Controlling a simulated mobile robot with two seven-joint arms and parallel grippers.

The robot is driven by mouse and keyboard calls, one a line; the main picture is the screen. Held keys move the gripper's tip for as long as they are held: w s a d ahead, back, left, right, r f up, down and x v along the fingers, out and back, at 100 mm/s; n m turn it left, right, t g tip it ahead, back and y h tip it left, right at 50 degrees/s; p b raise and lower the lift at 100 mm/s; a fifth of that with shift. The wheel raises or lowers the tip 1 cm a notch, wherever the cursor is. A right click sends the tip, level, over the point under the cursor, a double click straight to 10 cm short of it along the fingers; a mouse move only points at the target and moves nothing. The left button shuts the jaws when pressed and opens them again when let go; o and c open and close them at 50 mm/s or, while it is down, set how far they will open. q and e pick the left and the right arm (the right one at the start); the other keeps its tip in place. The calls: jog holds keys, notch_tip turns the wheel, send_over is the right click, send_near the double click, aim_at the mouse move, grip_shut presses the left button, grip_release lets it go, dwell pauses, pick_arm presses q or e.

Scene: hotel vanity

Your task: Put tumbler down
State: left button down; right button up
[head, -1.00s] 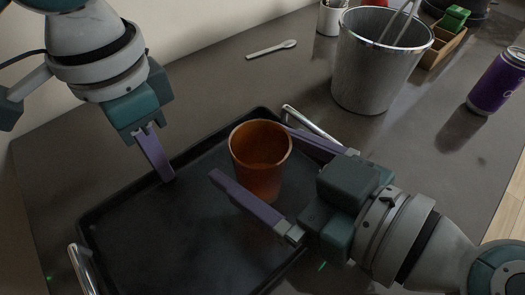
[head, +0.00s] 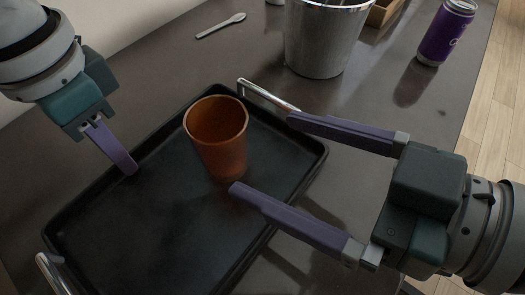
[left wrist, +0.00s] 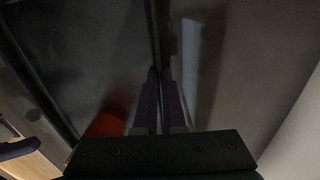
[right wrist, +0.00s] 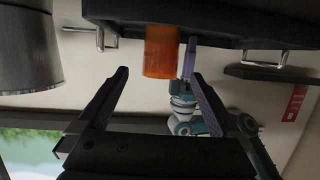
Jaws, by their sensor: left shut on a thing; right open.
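The orange-brown tumbler (head: 218,140) stands upright on the black tray (head: 150,230), near its far right part. It also shows in the right wrist view (right wrist: 160,52) and as a blurred orange patch in the left wrist view (left wrist: 107,125). My right gripper (head: 263,153) is open and empty, to the right of the tumbler and apart from it. One finger reaches over the tray's right side, the other lies near the far handle. My left gripper (head: 130,168) is shut on the tray's left rim; its fingers (left wrist: 158,85) are close together at the rim.
A metal bucket (head: 328,40) stands behind the tray, and a purple can (head: 446,32) stands at the back right. Metal handles (head: 268,95) rise at the tray's ends. Counter at the right is clear.

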jog(key=shift+v, duration=2)
jog(key=shift+a, duration=0.1)
jog(key=s+a+g, duration=0.1)
jog(key=s+a+g+h, duration=0.1)
jog(key=s+g, duration=0.1)
jog(key=s+a+f+n+g, duration=0.1)
jog(key=shift+s+a, duration=0.2)
jog(key=shift+s, duration=0.1)
jog(key=d+f+m+h, duration=0.1)
jog(key=d+h, duration=0.1)
jog(key=d+f+m+h, duration=0.1)
jog(key=d+m+h, duration=0.1)
jog(key=d, duration=0.1)
jog(key=d+f+m+h, duration=0.1)
jog(key=d+m+h, duration=0.1)
jog(key=d, duration=0.1)
jog(key=shift+f+g+h, duration=0.2)
jog(key=shift+g+h, duration=0.1)
pick_arm(q)
jog(key=c, duration=0.9)
grip_release()
pick_arm(e)
jog(key=s+d+m+h, duration=0.1)
jog(key=d+m+h, duration=0.3)
jog(key=d, duration=0.3)
jog(key=shift+s+f+m+g, duration=0.2)
jog(key=shift+s+m+g, duration=0.1)
jog(key=shift+g, duration=0.1)
